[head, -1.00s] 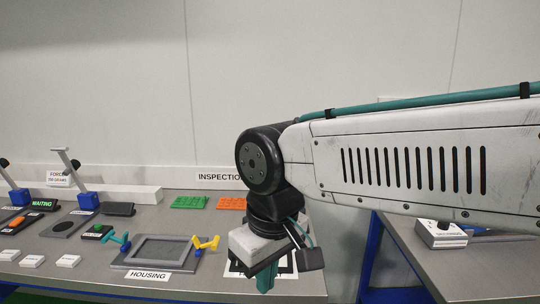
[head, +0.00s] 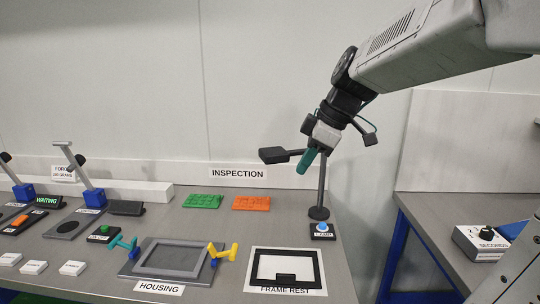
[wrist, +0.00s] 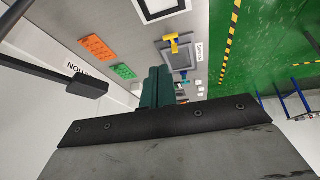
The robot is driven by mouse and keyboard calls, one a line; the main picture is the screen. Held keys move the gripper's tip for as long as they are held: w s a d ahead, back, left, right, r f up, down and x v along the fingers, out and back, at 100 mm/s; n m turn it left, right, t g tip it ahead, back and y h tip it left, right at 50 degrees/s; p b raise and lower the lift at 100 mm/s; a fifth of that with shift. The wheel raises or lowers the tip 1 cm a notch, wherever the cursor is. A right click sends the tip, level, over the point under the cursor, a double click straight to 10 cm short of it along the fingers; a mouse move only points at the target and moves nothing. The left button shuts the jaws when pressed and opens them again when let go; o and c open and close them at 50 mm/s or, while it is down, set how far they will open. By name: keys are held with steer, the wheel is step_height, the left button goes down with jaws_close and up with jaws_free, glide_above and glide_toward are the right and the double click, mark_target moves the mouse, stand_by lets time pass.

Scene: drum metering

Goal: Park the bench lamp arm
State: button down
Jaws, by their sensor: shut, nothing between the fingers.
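The bench lamp stands at the back right of the bench in the head view. Its dark post (head: 321,185) rises from a round base. Its black lamp head (head: 274,155) points left, in front of the wall near the INSPECTION sign. My gripper (head: 308,162), with teal fingers, is shut and empty beside the top of the post, near the lamp arm. The head view does not show clearly whether they touch. In the wrist view the lamp head (wrist: 88,87) and its thin arm (wrist: 32,67) lie left of my shut fingers (wrist: 158,86), apart from them.
A blue button (head: 322,228) labelled LAMP sits before the post. The black frame (head: 318,266) on the frame rest and the grey housing (head: 140,262) lie in front. Green (head: 203,201) and orange (head: 250,203) boards lie behind. A second bench (head: 425,225) stands right, across a gap.

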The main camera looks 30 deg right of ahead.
mark_target(297, 152)
steer(key=w+d+r+n+t, duration=0.1)
steer(key=w+d+n, duration=0.15)
steer(key=d, duration=0.25)
steer(key=w+d+r+n+t, duration=0.1)
steer(key=w+d+r+n, duration=0.1)
steer(key=w+d, duration=0.3)
steer(key=w+a+f, duration=0.1)
steer(key=w+f, duration=0.7)
steer(key=shift+f, duration=0.15)
steer(key=shift+w, duration=0.15)
